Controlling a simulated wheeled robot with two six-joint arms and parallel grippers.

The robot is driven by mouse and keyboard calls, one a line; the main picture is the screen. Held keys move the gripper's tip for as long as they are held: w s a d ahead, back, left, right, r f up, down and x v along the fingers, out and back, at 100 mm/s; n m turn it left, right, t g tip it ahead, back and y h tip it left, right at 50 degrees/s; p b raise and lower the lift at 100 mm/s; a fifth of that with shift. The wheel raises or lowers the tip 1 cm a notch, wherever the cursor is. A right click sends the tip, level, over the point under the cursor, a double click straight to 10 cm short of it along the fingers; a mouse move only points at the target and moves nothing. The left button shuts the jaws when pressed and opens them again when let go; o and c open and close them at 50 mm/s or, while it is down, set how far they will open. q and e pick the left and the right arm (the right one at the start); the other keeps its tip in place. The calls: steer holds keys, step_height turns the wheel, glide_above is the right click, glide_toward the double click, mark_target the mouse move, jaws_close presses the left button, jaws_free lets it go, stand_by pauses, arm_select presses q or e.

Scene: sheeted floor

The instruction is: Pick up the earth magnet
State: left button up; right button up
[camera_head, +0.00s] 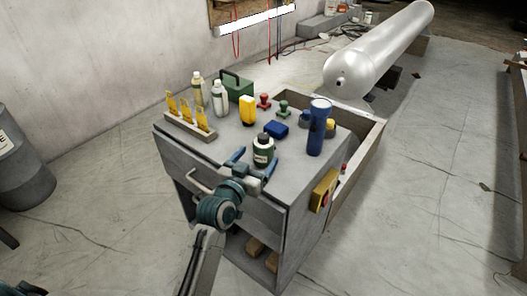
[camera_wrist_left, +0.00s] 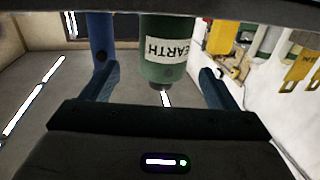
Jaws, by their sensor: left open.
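The earth magnet (camera_head: 263,152) is a dark green, bottle-shaped thing with a dark top and a white label. It stands upright near the front edge of the grey cabinet top. In the left wrist view the magnet (camera_wrist_left: 163,52) shows upside down, its label reading EARTH. My left gripper (camera_head: 256,159) is open at the front of the magnet, one blue finger to each side. In the left wrist view the open jaws (camera_wrist_left: 159,78) have the magnet between and beyond them, with gaps on both sides.
A blue cylinder (camera_head: 318,128) stands right of the magnet, and a blue block (camera_head: 276,129) lies behind it. A rack of yellow tags (camera_head: 190,125), two bottles (camera_head: 219,98) and a green box (camera_head: 237,88) are to the left and back. The cabinet (camera_head: 262,222) has a yellow switch box (camera_head: 323,190) on its side.

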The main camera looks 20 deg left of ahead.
mark_target(260, 140)
arm_select(q)
steer(key=w, duration=0.4)
steer(key=shift+w+d+f, duration=0.1)
steer(key=c, duration=1.3)
arm_select(e)
steer(key=shift+r, duration=0.1)
arm_select(q)
steer(key=shift+r, duration=0.55)
steer(key=r, duration=0.2)
steer(key=shift+s+r+p, duration=0.2)
steer(key=shift+r+p, duration=0.1)
steer(key=shift+r, duration=0.1)
steer(key=s+a+r, duration=0.1)
steer(key=s+a, duration=0.7)
steer(key=s, duration=0.5)
steer(key=shift+s+r+p, duration=0.15)
steer(key=shift+s+p, duration=0.05)
steer(key=shift+p, duration=0.15)
arm_select(e)
steer(key=shift+d+f+g, duration=0.4)
steer(key=shift+f+g, duration=0.05)
steer(key=shift+g, duration=0.05)
